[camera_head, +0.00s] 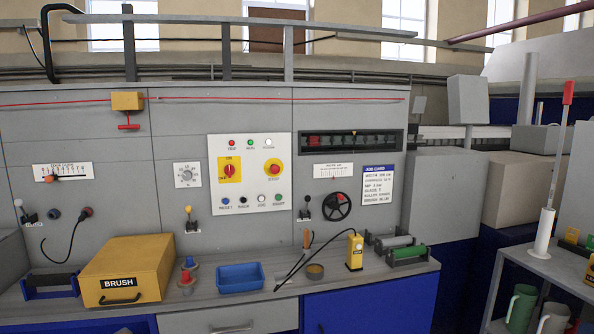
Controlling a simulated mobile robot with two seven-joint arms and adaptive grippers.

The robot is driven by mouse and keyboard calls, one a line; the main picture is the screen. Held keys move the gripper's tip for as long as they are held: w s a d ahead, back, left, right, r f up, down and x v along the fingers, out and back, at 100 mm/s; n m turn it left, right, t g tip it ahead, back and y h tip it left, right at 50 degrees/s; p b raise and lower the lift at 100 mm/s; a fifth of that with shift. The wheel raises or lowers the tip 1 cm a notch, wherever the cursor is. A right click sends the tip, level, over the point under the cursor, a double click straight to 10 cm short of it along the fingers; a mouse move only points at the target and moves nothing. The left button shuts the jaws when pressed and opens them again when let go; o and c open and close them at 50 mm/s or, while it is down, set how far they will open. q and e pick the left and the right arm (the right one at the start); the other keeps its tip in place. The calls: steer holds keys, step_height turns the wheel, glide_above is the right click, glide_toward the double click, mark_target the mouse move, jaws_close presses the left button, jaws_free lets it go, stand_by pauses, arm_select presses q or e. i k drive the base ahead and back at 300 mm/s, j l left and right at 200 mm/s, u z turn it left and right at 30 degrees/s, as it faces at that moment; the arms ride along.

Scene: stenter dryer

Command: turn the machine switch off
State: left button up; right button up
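The machine switch, a red rotary handle on a yellow plate (230,170), sits at the left of the white control panel (250,197) on the grey machine front. Its handle looks roughly upright. The small lettering on the plate is too small to read surely. A red stop button on a yellow round base (274,169) is to its right on the same panel. Neither of my grippers shows in the head view, and nothing covers the switch.
Below the panel a grey ledge holds a yellow BRUSH box (124,271), a blue tray (240,277) and a yellow handheld device (354,251). A black handwheel (337,206) is right of the panel. A grey trolley (553,268) stands at far right.

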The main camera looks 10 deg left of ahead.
mark_target(229, 170)
steer(key=j+z, duration=1.1)
steer(key=j, duration=0.35)
steer(key=k+j+z, duration=0.15)
steer(key=j, duration=0.4)
